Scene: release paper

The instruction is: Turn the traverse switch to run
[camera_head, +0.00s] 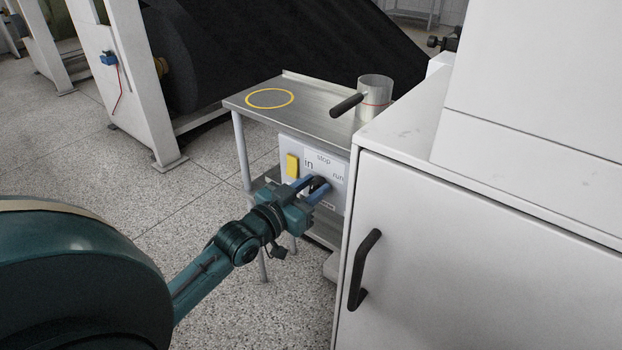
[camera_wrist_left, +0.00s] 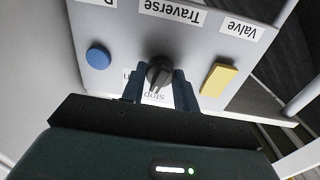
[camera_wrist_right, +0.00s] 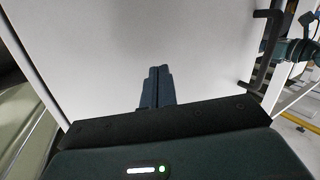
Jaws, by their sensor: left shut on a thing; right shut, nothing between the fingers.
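The traverse switch is a black round knob (camera_wrist_left: 159,72) on a grey control panel (camera_head: 335,199). The words in, stop and run show around it in the head view; the left wrist view shows the panel upside down. My left gripper (camera_head: 317,186) is shut on the knob, one finger on each side. In the left wrist view the knob's pale mark seems to face the stop lettering, though the fingers partly hide the plate. My right gripper (camera_wrist_right: 157,86) is shut and empty in front of a plain white surface; it is not visible in the head view.
A yellow switch (camera_wrist_left: 218,80) and a blue button (camera_wrist_left: 98,57) flank the knob. Above the panel is a metal table (camera_head: 312,105) with a can (camera_head: 376,90) on it. A white cabinet (camera_head: 450,260) with a black handle (camera_head: 361,270) stands close on the right.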

